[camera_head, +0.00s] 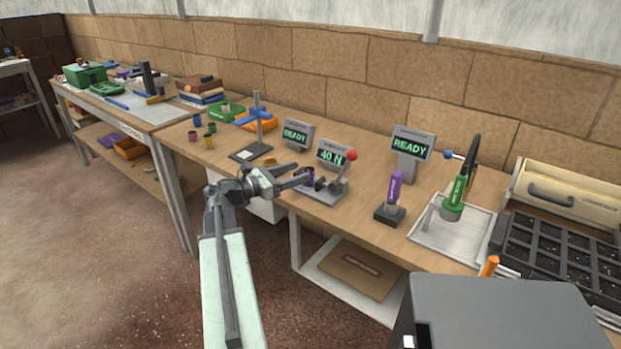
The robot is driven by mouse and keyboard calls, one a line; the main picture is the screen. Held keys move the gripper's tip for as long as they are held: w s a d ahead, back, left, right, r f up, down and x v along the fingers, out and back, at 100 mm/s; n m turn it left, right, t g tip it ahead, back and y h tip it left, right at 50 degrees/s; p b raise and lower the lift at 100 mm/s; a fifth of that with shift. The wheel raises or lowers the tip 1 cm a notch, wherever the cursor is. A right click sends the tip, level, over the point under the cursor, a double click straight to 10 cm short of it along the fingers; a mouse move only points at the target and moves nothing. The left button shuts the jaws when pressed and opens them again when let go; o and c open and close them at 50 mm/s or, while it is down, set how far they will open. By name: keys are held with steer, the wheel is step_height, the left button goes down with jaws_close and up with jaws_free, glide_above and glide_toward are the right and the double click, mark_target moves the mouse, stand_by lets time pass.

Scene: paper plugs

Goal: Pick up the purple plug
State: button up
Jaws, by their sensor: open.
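A small dark purple plug (306,173) sits at the left end of the grey base of the tester whose display reads 40 N (333,154). My gripper (302,174) reaches in from the left over the bench edge, with its jaws open. Its fingertips are at the plug and overlap it in this view. I cannot tell whether they touch it. The fingers hide part of the plug.
A purple-handled tool (394,188) stands farther right, near a tray (455,238) with a green tool. Several small coloured cups (209,141) and a stand (258,130) are to the left.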

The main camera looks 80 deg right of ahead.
mark_target(304, 172)
steer(key=x, duration=0.5)
steer(key=shift+s+f, duration=0.15)
steer(key=shift+f, duration=0.15)
steer(key=shift+a, duration=0.1)
jaws_close()
step_height(304, 172, up, 10)
steer(key=p, duration=0.9)
steer(key=shift+p, duration=0.35)
